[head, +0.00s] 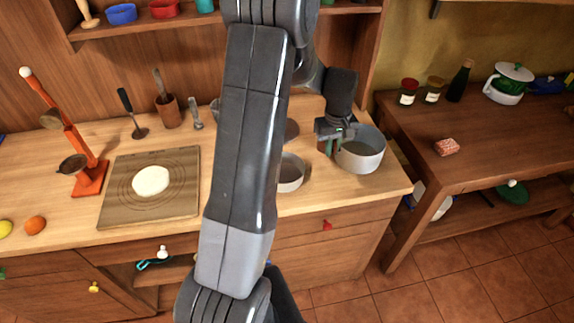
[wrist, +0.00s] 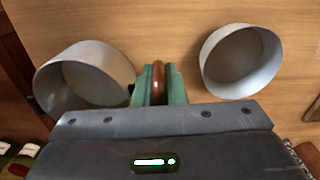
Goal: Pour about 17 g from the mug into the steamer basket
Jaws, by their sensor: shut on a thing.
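My gripper (head: 332,136) is low over the right end of the wooden counter. Its teal fingers (wrist: 158,88) are shut on a narrow red-brown piece (wrist: 158,80), probably part of the mug; the rest of the held thing is not clearly visible. A large round pale grey vessel (head: 362,165) stands right beside the gripper in the head view and at left in the wrist view (wrist: 115,72). A second round pale vessel (head: 291,182), partly behind my arm, shows at right in the wrist view (wrist: 268,78). I cannot tell which is the steamer basket. No contents show clearly.
A board (head: 180,207) with a white round piece lies at left. An orange stand (head: 92,178), a mortar (head: 167,111) and fruit (head: 35,225) are also on this counter.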

